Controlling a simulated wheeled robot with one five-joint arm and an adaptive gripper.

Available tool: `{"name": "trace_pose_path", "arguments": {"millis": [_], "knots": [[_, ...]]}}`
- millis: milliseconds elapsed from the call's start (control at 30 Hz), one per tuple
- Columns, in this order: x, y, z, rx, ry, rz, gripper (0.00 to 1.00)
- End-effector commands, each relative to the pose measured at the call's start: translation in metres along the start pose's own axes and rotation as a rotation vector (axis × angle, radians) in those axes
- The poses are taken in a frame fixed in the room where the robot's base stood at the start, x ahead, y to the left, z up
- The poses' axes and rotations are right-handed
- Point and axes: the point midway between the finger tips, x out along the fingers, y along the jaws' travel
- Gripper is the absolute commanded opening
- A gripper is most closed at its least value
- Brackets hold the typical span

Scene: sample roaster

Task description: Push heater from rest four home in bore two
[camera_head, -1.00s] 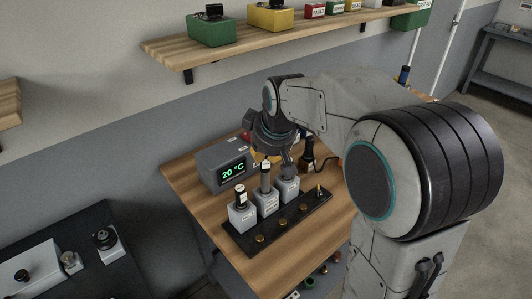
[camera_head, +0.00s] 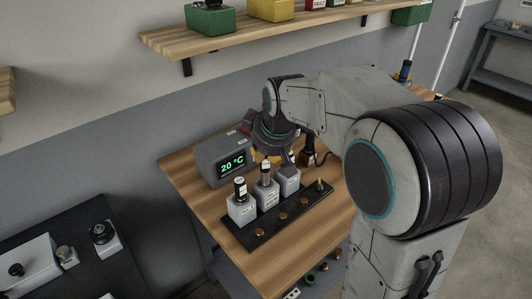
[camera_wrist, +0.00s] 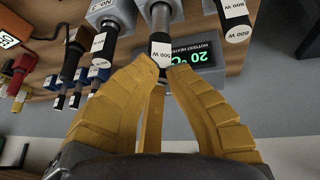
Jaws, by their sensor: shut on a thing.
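My gripper (camera_wrist: 163,66), with yellow fingers, is shut on a heater labelled 600 W (camera_wrist: 161,49). This heater stands upright in the middle block (camera_head: 266,197), with a length of its silver shank (camera_wrist: 161,15) bare above the bore. In the head view the gripper (camera_head: 266,158) is partly hidden behind the wrist and the heater. The left block (camera_head: 241,211) holds a dark-capped heater (camera_head: 240,188). The right block (camera_head: 289,181), marked NO.3 in the wrist view (camera_wrist: 104,8), is close beside it; an 800 W heater (camera_wrist: 103,44) shows there.
A black base plate (camera_head: 258,242) carries the blocks and a row of brass rests (camera_head: 283,216). A grey display box (camera_head: 222,160) reading 20 °C stands close behind. A wooden shelf (camera_head: 165,42) hangs above.

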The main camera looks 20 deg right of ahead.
Motion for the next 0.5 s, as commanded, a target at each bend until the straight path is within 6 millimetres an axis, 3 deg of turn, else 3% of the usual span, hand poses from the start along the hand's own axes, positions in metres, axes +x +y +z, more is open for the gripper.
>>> {"name": "trace_pose_path", "arguments": {"millis": [500], "knots": [[0.013,-0.002,0.006,0.0,0.001,0.0,0.0]]}}
